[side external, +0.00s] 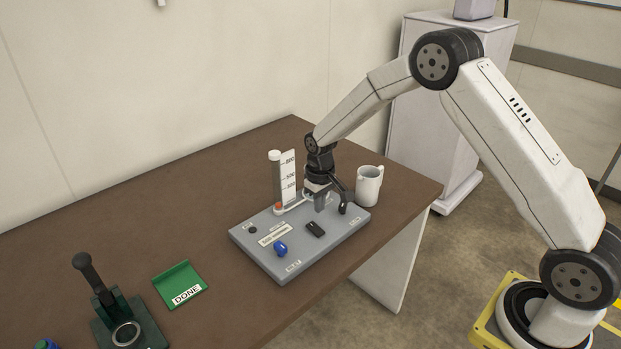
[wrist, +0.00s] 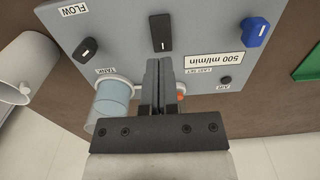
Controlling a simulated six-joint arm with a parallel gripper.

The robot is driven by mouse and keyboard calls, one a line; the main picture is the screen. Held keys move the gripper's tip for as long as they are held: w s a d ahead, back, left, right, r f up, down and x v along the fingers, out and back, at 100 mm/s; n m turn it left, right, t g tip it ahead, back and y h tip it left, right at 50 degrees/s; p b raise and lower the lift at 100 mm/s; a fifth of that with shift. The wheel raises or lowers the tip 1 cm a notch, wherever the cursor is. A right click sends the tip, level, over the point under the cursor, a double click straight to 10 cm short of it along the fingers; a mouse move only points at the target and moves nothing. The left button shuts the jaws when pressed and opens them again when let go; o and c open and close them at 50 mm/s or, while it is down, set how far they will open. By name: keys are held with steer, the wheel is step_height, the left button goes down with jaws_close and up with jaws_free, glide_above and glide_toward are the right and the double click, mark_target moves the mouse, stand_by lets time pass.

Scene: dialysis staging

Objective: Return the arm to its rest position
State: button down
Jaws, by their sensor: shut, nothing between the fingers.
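My gripper (side external: 319,199) is low over the grey control panel (side external: 262,256), near its back edge and pointing down. In the wrist view its fingers (wrist: 158,82) are together with nothing between them. Just beyond the fingertips in that view is a black switch (wrist: 160,33) on the panel; I cannot tell whether they touch. A blue knob (side external: 281,249) and a label reading 500 ml/min (wrist: 213,61) are also on the panel. A clear graduated cylinder (side external: 277,183) stands at the panel's back, beside my gripper. My arm reaches in from the right.
A white mug (side external: 368,186) stands close to the right of my gripper. A green DONE tray (side external: 180,286) and a dark stand with a black handle (side external: 122,318) are at the front left. The brown table (side external: 120,220) is clear at the back left.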

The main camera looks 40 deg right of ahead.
steer(key=shift+s+r, duration=0.1)
steer(key=s+a+r+t, duration=0.1)
steer(key=s+r, duration=0.3)
steer(key=s, duration=0.7)
steer(key=s+a+r+t, duration=0.1)
steer(key=s+r, duration=0.4)
steer(key=s, duration=0.6)
steer(key=shift+s+a+r+t, duration=0.15)
steer(key=shift+a+t, duration=0.15)
steer(key=shift+a, duration=0.45)
steer(key=c, duration=1.3)
jaws_free()
